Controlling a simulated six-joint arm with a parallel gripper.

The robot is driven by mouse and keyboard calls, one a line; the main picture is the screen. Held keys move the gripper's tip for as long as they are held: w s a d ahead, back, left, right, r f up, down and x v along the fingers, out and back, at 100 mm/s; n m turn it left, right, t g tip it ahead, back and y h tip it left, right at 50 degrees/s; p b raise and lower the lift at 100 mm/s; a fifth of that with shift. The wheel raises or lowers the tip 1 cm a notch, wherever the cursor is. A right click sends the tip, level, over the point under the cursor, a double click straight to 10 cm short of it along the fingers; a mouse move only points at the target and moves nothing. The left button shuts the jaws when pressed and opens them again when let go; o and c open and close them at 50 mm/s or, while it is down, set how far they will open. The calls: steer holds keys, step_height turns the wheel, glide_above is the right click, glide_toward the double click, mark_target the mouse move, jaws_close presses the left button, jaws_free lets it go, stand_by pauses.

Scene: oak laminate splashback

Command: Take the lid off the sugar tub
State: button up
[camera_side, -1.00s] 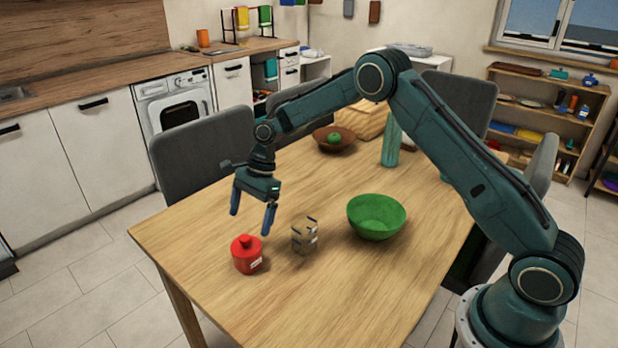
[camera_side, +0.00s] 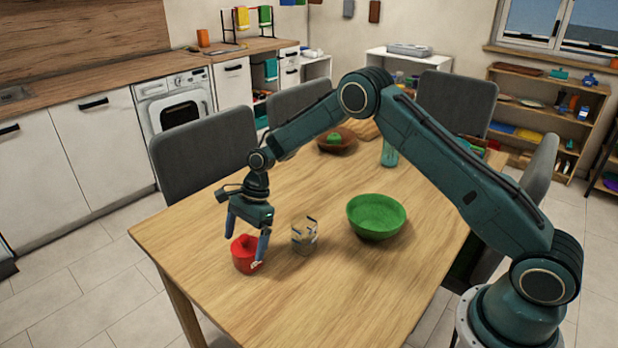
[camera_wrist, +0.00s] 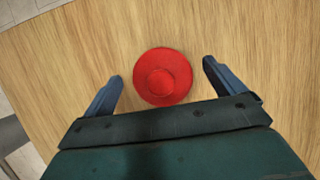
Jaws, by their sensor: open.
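The red sugar tub (camera_side: 243,264) stands upright near the front left corner of the table. Its red lid (camera_wrist: 163,77) with a round knob is seen from above in the wrist view and sits on the tub. My gripper (camera_side: 245,250) is open, with its fingers pointing down around the tub's top in the side view. In the wrist view my gripper (camera_wrist: 162,78) has one finger on each side of the lid, with clear gaps to both. One finger hides part of the tub's right side in the side view.
A clear glass-like container (camera_side: 304,236) stands close to the right of the tub. A green bowl (camera_side: 376,218) is farther right. A brown bowl (camera_side: 335,145) with a green item is at the back. The table's front (camera_side: 300,300) is clear.

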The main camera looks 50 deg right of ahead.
mark_target(244, 237)
stand_by(0.5)
steer(key=c, duration=1)
steer(key=shift+c, duration=0.2)
step_height(244, 237, up, 20)
stand_by(0.5)
